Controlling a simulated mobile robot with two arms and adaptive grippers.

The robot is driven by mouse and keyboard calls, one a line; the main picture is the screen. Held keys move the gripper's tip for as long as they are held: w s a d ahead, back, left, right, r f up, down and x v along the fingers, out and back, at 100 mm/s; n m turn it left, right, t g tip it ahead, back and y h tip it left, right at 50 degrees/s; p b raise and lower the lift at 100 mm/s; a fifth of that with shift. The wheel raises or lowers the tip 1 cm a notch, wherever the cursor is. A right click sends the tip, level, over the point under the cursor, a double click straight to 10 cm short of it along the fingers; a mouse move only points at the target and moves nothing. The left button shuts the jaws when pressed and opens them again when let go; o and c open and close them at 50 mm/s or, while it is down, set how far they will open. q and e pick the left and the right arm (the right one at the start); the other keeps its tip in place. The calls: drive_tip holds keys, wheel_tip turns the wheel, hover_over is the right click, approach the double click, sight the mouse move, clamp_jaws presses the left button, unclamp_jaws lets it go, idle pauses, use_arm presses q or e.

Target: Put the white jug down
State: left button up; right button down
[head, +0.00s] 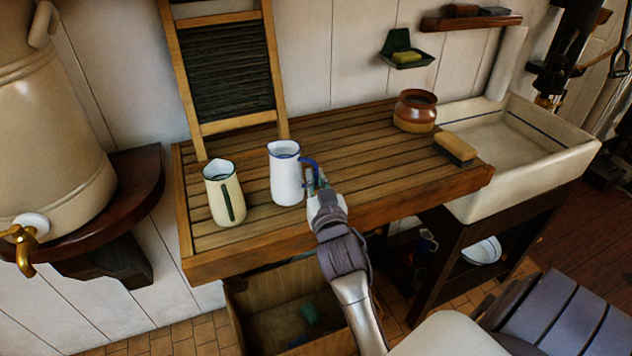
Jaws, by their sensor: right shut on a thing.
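The white jug (285,178) is upright with a blue rim and a blue handle on its right side. It is at the slatted wooden draining board (370,143), near its front edge; I cannot tell whether its base touches the slats. My right gripper (317,187) is shut on the jug's handle from the front right. The fingertips are small and partly hidden by the gripper body. A cream jug (222,192) with a dark green handle stands on the board, left of the white jug. My left gripper is not in view.
A washboard (232,128) leans on the wall behind the jugs. A brown pot (415,111) and a brush (455,149) are at the board's right, beside the sink (548,155). The middle of the board is clear. An open wooden box (250,320) sits below.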

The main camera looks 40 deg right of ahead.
drive_tip(key=shift+f, duration=0.65)
drive_tip(key=shift+f, duration=0.15)
drive_tip(key=c, duration=1.3)
unclamp_jaws()
drive_tip(key=shift+o, duration=0.3)
